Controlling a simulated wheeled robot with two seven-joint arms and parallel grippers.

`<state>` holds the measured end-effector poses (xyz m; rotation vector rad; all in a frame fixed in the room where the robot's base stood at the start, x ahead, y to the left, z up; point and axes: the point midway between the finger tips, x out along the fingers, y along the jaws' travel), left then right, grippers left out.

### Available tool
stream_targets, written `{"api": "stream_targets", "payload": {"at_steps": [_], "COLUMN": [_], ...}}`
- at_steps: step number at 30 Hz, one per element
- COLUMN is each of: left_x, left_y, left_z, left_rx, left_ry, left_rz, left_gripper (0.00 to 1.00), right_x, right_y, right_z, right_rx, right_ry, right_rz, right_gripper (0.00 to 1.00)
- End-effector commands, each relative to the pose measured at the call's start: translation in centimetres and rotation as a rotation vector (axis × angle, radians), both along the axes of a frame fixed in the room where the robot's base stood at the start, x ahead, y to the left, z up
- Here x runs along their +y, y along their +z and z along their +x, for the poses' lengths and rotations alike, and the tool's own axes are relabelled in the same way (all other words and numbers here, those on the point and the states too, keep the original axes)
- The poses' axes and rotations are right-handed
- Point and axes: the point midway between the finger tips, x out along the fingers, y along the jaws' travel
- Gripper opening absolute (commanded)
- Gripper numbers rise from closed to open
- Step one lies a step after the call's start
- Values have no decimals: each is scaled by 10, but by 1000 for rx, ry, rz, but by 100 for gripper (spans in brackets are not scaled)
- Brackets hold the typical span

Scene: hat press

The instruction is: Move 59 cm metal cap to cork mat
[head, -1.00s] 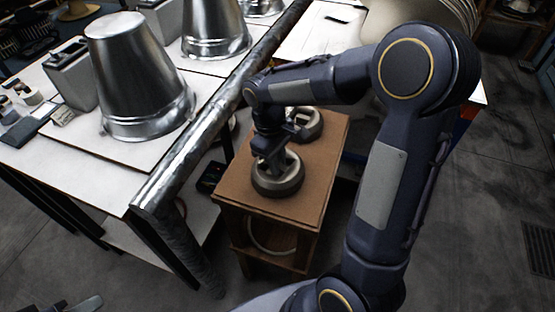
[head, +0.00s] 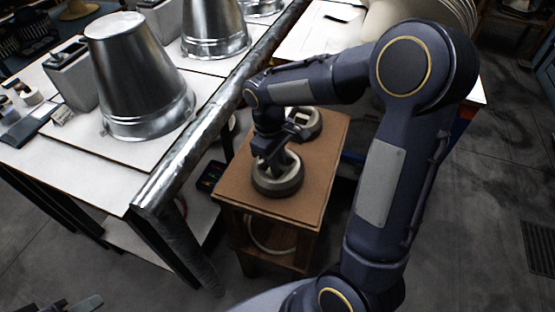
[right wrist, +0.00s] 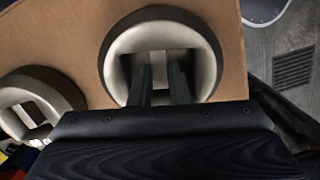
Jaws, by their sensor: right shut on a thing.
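Two thick ring-shaped metal caps rest on the brown, cork-like top (head: 329,152) of a small wooden stand. My right gripper (head: 279,164) reaches down into the front cap (head: 277,188). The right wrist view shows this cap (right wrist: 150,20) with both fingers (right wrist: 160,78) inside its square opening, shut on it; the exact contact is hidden. The cap looks flat on the brown surface (right wrist: 75,38). The second cap (head: 319,126) lies just behind it, and on the left in the right wrist view (right wrist: 66,85). My left gripper (head: 85,304) barely shows at the bottom left.
A white table (head: 60,145) with a metal front rail (head: 190,150) and large metal buckets (head: 135,80) stands left of the stand. A white ring (head: 268,240) sits on the stand's lower shelf. Open floor (head: 470,220) lies to the right.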

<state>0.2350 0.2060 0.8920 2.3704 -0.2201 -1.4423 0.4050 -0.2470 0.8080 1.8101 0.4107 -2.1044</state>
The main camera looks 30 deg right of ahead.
Motion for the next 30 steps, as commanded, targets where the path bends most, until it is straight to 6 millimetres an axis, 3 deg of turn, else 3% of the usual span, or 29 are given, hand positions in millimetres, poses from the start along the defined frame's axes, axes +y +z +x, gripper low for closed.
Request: {"api": "stream_targets", "payload": {"at_steps": [14, 15, 20, 30], "left_x": [0, 0, 0, 0], "left_y": [1, 1, 1, 3], "left_z": [0, 0, 0, 0], "left_rx": [0, 0, 0, 0], "left_ry": [0, 0, 0, 0], "left_rz": [0, 0, 0, 0], "left_gripper": [36, 36, 36, 36], "right_x": [0, 0, 0, 0], "right_y": [0, 0, -1, 0], "right_z": [1, 1, 1, 0], "right_rx": [-3, -3, -2, 2], "right_ry": [0, 0, 0, 0], "right_rz": [0, 0, 0, 0], "right_gripper": [0, 21, 42, 42]}}
